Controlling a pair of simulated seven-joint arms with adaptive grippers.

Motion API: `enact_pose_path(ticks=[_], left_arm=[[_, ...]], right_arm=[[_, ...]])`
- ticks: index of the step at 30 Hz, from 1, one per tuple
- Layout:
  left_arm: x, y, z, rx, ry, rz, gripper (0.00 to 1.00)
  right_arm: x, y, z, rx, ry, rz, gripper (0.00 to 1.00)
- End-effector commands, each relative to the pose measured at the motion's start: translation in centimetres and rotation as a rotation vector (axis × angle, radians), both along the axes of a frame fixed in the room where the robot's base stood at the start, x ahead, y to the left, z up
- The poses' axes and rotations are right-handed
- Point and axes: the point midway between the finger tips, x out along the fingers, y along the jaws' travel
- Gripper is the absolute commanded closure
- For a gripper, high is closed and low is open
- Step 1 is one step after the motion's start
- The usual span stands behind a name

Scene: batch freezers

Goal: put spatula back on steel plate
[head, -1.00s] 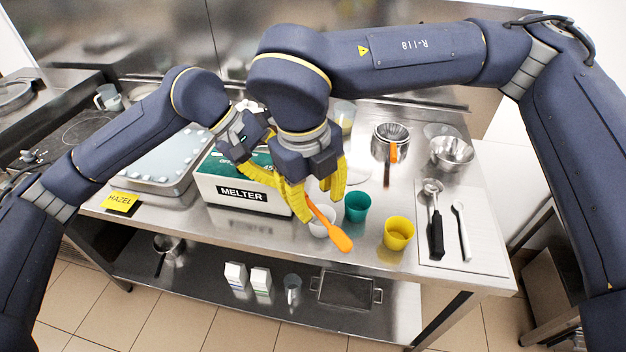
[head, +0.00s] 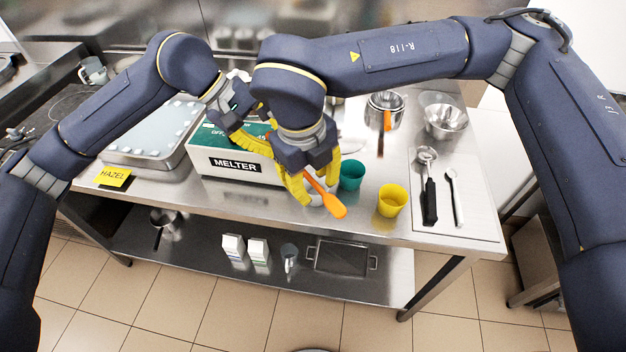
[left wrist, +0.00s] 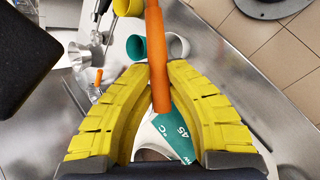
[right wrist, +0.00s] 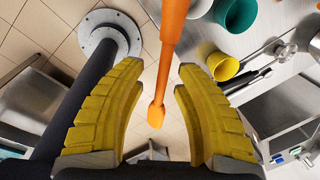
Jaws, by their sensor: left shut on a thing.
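The orange spatula (head: 334,206) is in the air above the front of the table, its broad end pointing to the front right. My left gripper (left wrist: 160,75) is shut on it; the orange shaft shows between the yellow fingers in the left wrist view. My right gripper (right wrist: 158,75) is open, and the spatula's thin, knobbed part (right wrist: 161,85) shows between its spread fingers; I cannot tell if they touch. In the head view the right gripper (head: 318,190) partly hides the left one. The steel plate (head: 480,195) lies at the table's right, holding a black-handled scoop and a spoon.
A teal cup (head: 351,175) and a yellow cup (head: 391,201) stand close to the right gripper. The MELTER box (head: 235,167) is left of it. A pot (head: 385,105) with an orange handle and a steel bowl (head: 445,120) stand behind. The table's front edge is near.

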Motion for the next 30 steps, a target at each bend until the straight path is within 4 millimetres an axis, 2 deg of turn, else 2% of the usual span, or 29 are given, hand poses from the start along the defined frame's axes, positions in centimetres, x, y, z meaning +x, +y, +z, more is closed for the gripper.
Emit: enact_pose_path(ticks=[1, 8, 14, 15, 21, 30], left_arm=[[0.0, 0.01, 0.01, 0.0, 0.0, 0.0, 1.0], [0.0, 0.01, 0.01, 0.0, 0.0, 0.0, 1.0], [0.02, -0.01, 0.01, -0.001, 0.0, 0.0, 1.0], [0.02, 0.0, 0.02, -0.001, 0.0, 0.0, 0.83], [0.01, -0.01, 0.01, 0.0, 0.0, 0.0, 0.62], [0.05, 0.21, 0.25, 0.0, -0.001, 0.001, 0.62]], right_arm=[[0.01, 0.0, 0.01, 0.0, 0.0, 0.0, 0.75], [0.01, 0.01, 0.02, 0.0, 0.0, 0.0, 1.0], [0.0, 0.03, 0.03, 0.001, -0.001, 0.001, 1.0], [0.0, 0.03, 0.04, 0.001, -0.001, 0.001, 1.0], [0.0, 0.02, 0.03, 0.001, -0.001, 0.0, 1.0], [0.01, 0.01, 0.03, 0.0, 0.0, 0.0, 1.0]])
